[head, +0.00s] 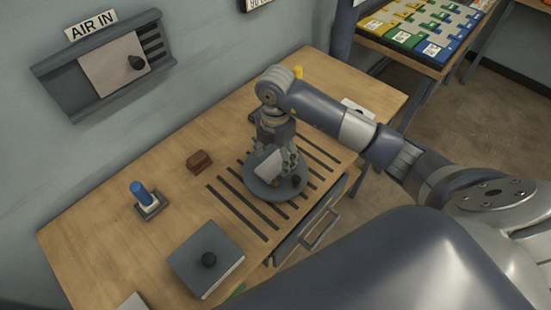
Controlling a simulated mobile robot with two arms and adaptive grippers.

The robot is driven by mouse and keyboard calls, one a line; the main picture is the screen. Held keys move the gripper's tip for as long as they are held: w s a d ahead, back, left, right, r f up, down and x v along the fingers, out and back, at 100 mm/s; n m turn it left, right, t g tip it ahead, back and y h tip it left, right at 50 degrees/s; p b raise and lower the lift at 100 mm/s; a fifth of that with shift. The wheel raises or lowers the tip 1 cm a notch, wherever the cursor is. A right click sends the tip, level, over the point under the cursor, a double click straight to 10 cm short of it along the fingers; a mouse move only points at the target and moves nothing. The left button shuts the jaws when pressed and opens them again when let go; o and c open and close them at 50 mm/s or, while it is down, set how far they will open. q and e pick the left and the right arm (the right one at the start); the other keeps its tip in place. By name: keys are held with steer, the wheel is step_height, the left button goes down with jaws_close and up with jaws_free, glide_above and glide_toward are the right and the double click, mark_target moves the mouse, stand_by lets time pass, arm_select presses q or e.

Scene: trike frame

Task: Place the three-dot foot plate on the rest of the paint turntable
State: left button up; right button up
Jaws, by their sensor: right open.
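The paint turntable (256,188) is a round grey disc on the slatted part of the wooden bench, with a small dark knob near its front right. A pale tilted plate (268,168) stands on or just above the disc, leaning beside my right gripper's fingers. It may be the foot plate, but I see no dots on it. My right gripper (280,159) points down over the disc and is open, with its fingertips close to the plate. The fingers partly hide the plate and the rest of the turntable. My left gripper is out of view.
A brown block (199,161) and a blue-topped peg on a base (143,200) lie further left. A drawer handle (320,229) juts from the bench front. The bench's left part has free room.

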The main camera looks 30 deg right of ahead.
mark_target(276, 164)
step_height(276, 164, up, 10)
steer(key=shift+r, duration=0.2)
steer(key=shift+f, duration=0.1)
stand_by(0.6)
